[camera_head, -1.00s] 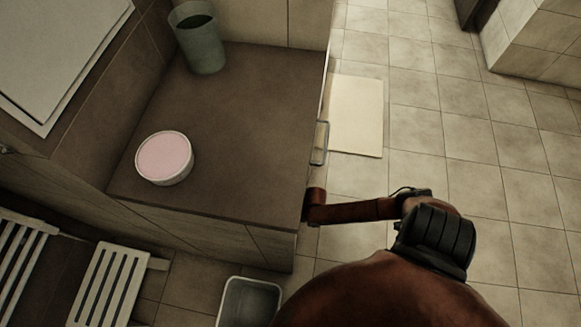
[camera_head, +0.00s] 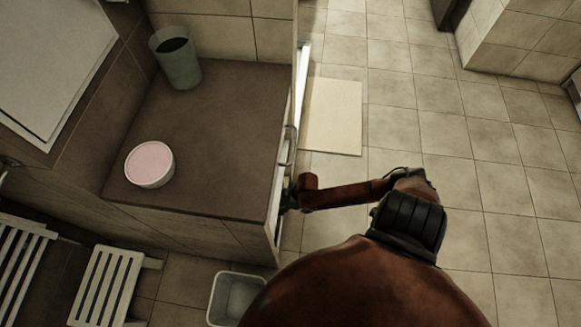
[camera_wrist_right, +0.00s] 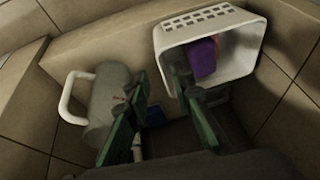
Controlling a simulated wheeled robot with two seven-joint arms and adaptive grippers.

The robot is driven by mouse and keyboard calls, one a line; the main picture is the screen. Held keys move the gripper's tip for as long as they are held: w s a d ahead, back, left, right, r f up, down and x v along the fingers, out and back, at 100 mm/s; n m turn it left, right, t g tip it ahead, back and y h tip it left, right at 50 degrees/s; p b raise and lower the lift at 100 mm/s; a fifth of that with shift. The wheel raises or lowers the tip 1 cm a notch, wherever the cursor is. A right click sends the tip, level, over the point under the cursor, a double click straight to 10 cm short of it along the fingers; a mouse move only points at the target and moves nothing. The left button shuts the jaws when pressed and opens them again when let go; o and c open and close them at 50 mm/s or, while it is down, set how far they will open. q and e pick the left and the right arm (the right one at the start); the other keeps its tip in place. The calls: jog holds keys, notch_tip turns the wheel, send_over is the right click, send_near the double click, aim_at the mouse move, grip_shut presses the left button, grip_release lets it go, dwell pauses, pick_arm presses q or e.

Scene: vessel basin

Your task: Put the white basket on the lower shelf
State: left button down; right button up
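A white basket (camera_wrist_right: 240,68) with a row of holes along its upper side is tilted in the right wrist view, its opening towards me. A purple item (camera_wrist_right: 202,60) is inside it. My right gripper (camera_wrist_right: 160,76) is open, with dark green fingers. One finger overlaps the basket opening and the other is left of the basket. The basket's left edge shows between them; I cannot tell whether they touch it. In the head view my right gripper (camera_head: 288,196) is at the cabinet's right side, mostly hidden. No lower shelf can be made out clearly. My left gripper is not in view.
A grey jug (camera_wrist_right: 108,100) with a white handle stands left of the fingers. On the brown counter (camera_head: 215,140) are a pink-topped tub (camera_head: 150,163) and a grey-green bin (camera_head: 178,60). A white bin (camera_head: 236,298) is on the floor below.

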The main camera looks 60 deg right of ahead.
jog(key=s+a+r+g, duration=0.2)
jog(key=s+a+r, duration=0.2)
jog(key=s+a, duration=0.85)
jog(key=s+d+r+m+g+h, duration=0.1)
jog(key=s+d+r+m, duration=0.1)
jog(key=s+r, duration=0.3)
jog(key=s+d+r+m+g+h, duration=0.1)
jog(key=s+d+r, duration=0.2)
jog(key=s, duration=0.7)
notch_tip(320, 180, up, 3)
jog(key=shift+s+f+m, duration=0.1)
jog(key=shift+s+m, duration=0.25)
jog(key=shift+m, duration=0.05)
jog(key=shift+f, duration=0.1)
